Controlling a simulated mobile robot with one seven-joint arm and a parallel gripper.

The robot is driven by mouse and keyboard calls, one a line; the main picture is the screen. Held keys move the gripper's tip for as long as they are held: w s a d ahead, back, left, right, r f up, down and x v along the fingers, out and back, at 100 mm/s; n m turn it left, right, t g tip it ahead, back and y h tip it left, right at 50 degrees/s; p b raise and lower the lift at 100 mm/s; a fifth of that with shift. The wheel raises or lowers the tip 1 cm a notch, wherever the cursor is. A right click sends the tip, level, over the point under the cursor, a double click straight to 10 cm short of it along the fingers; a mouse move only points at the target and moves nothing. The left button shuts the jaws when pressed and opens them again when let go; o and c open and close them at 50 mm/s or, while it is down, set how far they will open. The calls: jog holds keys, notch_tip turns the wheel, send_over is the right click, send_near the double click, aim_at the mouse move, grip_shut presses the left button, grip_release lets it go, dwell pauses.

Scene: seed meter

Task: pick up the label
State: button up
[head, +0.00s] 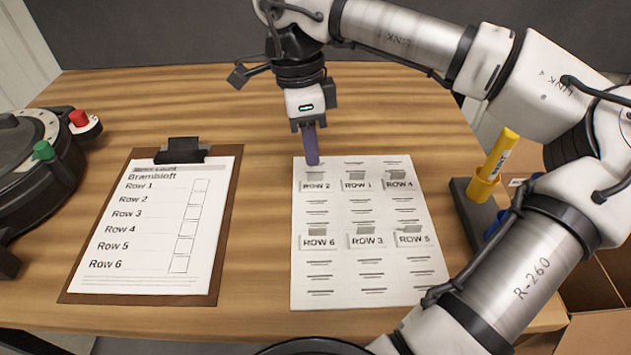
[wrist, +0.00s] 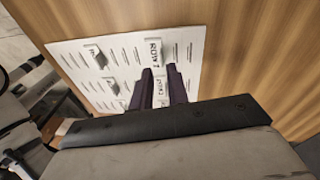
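A white sheet (head: 372,275) lies on the table with several small labels in two rows. The upper row reads ROW 2 (head: 315,184), ROW 1 (head: 356,182) and ROW 4 (head: 399,181); the lower row reads ROW 6 (head: 318,242), ROW 3 (head: 367,240) and ROW 5 (head: 411,238). Each label has a raised grey flap. My gripper (head: 313,161) points down by the sheet's far left corner, just beyond the ROW 2 label. In the wrist view, its purple fingers (wrist: 160,70) stand apart with a gap, empty, and the ROW 2 label (wrist: 154,51) is just beyond the tips.
A clipboard (head: 67,298) with a Brambloft form of rows and empty boxes lies left of the sheet. A round device (head: 20,170) with green and red knobs stands far left. Bare wood separates sheet and clipboard.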

aim_at(313, 180)
jog(key=f, duration=0.4)
jog(key=shift+s+d+f, duration=0.15)
jog(key=shift+d+f, duration=0.05)
jog(key=shift+f, duration=0.15)
jog(key=shift+c, duration=0.4)
grip_shut()
jog(key=shift+r, duration=0.1)
